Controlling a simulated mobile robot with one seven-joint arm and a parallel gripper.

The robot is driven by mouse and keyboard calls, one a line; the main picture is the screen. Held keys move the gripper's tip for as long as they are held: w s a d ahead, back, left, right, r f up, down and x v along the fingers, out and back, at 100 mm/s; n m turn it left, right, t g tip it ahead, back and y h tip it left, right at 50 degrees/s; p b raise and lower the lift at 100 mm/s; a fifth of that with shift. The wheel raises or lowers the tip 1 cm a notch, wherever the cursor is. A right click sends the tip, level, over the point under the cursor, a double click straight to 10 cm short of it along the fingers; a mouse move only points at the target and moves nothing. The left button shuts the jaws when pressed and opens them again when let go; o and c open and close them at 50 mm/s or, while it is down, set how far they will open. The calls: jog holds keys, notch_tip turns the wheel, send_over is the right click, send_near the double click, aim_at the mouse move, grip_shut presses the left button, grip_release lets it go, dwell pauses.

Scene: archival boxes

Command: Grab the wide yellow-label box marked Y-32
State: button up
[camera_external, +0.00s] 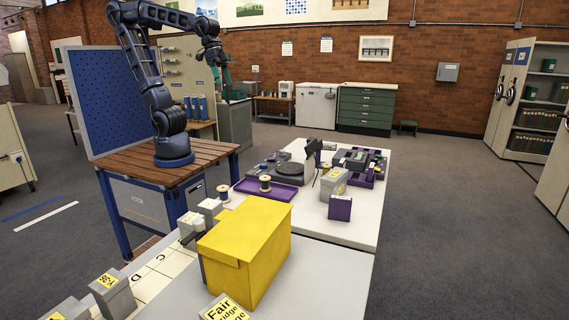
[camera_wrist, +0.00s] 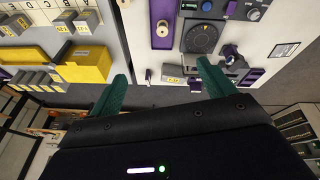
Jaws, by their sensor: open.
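I cannot read Y-32 on any label. In the external view, a grey box with a yellow label (camera_external: 334,183) stands on the white table, and another grey box (camera_external: 113,296) with a yellow label stands at the front left; its code is too small to read surely. In the wrist view, grey boxes with yellow labels show at the top left (camera_wrist: 87,20) and beyond the fingers (camera_wrist: 173,72). My gripper (camera_wrist: 163,85) is open and empty, its green fingers wide apart. In the external view my gripper (camera_external: 224,76) is raised high at the back, away from these boxes.
A large yellow box (camera_external: 240,255) stands on the near table and also shows in the wrist view (camera_wrist: 84,64). A purple tray (camera_external: 262,191), spools and a dark device (camera_external: 290,172) crowd the white table.

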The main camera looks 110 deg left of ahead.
jog(key=w+a+n+g, duration=0.15)
jog(key=w+n, duration=0.25)
jog(key=w, duration=1)
jog(key=n+g+h, duration=0.2)
jog(key=n+g, duration=0.1)
jog(key=n, duration=0.6)
send_over(335, 174)
jog(key=a, duration=0.2)
jog(key=shift+t, duration=0.25)
jog(key=f, duration=2.8)
jog(key=shift+s+d, duration=0.25)
jog(key=shift+w+f, duration=0.15)
jog(key=shift+f, duration=0.35)
jog(key=f, duration=0.5)
jog(key=shift+d+f, duration=0.1)
jog(key=shift+d, duration=0.25)
jog(key=shift+w+d+f, duration=0.1)
jog(key=shift+d+f, duration=0.1)
jog(key=shift+f, duration=1.05)
jog(key=shift+d+f, duration=0.15)
jog(key=shift+f, duration=1.1)
jog(key=c, duration=1.4)
